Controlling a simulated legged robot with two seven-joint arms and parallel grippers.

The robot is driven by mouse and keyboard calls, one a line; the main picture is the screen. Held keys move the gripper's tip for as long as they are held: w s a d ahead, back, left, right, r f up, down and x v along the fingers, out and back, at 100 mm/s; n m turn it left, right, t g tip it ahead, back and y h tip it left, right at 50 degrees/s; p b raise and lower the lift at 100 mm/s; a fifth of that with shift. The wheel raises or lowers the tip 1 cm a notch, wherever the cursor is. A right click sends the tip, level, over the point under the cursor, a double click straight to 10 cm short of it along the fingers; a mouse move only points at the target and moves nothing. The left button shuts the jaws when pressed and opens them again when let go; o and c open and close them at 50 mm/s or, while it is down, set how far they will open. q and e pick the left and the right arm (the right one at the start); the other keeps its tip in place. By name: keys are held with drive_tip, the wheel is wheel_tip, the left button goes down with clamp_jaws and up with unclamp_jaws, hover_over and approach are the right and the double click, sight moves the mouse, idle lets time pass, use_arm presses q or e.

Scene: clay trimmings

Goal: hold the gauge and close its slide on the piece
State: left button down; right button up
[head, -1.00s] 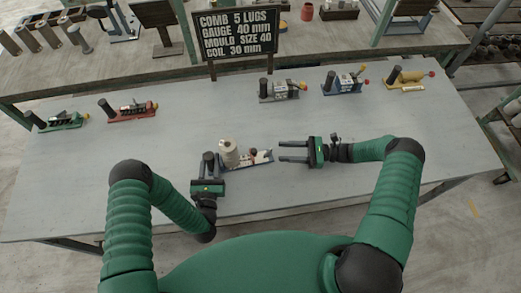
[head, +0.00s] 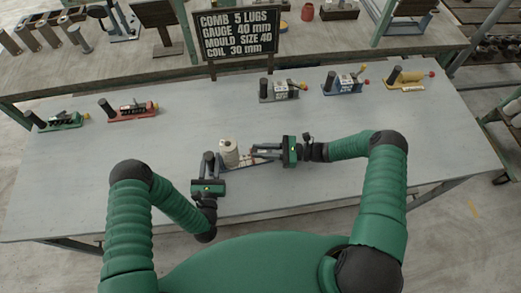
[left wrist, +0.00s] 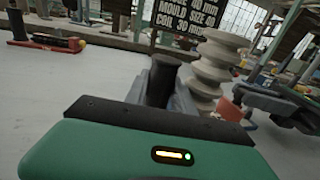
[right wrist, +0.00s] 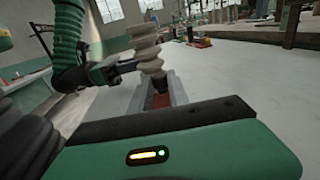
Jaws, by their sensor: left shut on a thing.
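The gauge (head: 238,165) lies at the middle front of the table, with a dark upright post (head: 209,157) at its left end. The pale ribbed piece (head: 229,152) stands upright on it; it also shows in the left wrist view (left wrist: 216,68) and the right wrist view (right wrist: 147,45). My left gripper (head: 209,170) is shut on the dark post. My right gripper (head: 256,152) is open, its fingers pointing left along the gauge's right end. A red slide part (right wrist: 160,101) shows between these fingers in the right wrist view. Its contact with the piece cannot be told.
Green (head: 60,121) and red (head: 132,108) gauges stand at the left. Grey (head: 282,90), blue (head: 343,81) and yellow (head: 408,80) gauges stand at the back right. A lettered sign (head: 238,34) stands behind. The grey table (head: 400,115) is clear around the arms.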

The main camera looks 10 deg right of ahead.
sight(249, 161)
clamp_jaws()
idle(0.4)
drive_tip(key=shift+a, duration=0.1)
idle(0.5)
drive_tip(key=x, duration=0.2)
drive_tip(key=s+x, duration=0.1)
drive_tip(key=x, duration=0.1)
drive_tip(key=shift+a, duration=0.15)
drive_tip(key=o, duration=0.8)
unclamp_jaws()
drive_tip(key=shift+c, duration=0.2)
drive_tip(key=v, duration=1.2)
